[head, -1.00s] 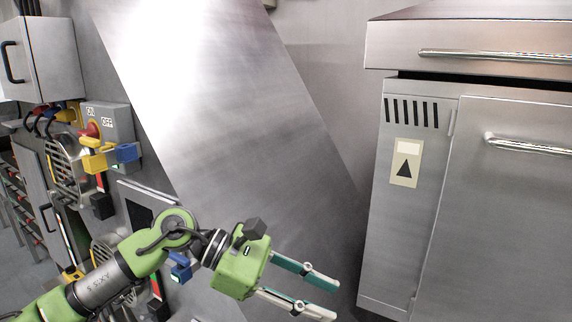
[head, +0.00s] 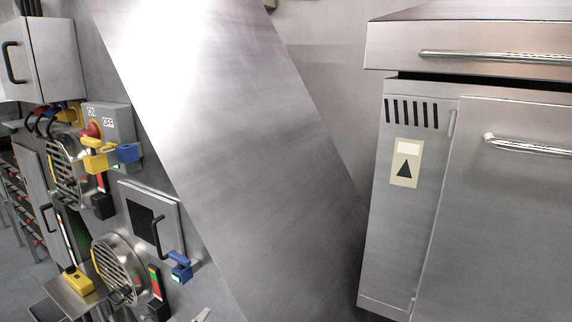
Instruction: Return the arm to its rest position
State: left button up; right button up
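My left gripper is almost wholly out of the head view. Only a small pale tip (head: 201,315), which looks like part of one of its fingers, shows at the bottom edge. Whether the fingers are apart is hidden. The rest of my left arm is out of the picture. My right gripper and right arm are not in view.
On the left stands a metal panel with an ON/OFF switch box (head: 112,122), a yellow lever (head: 97,160), a blue lever (head: 180,262) and a round grille (head: 117,268). A steel cabinet (head: 490,215) with handles stands at right. A broad bare metal sheet (head: 235,130) fills the middle.

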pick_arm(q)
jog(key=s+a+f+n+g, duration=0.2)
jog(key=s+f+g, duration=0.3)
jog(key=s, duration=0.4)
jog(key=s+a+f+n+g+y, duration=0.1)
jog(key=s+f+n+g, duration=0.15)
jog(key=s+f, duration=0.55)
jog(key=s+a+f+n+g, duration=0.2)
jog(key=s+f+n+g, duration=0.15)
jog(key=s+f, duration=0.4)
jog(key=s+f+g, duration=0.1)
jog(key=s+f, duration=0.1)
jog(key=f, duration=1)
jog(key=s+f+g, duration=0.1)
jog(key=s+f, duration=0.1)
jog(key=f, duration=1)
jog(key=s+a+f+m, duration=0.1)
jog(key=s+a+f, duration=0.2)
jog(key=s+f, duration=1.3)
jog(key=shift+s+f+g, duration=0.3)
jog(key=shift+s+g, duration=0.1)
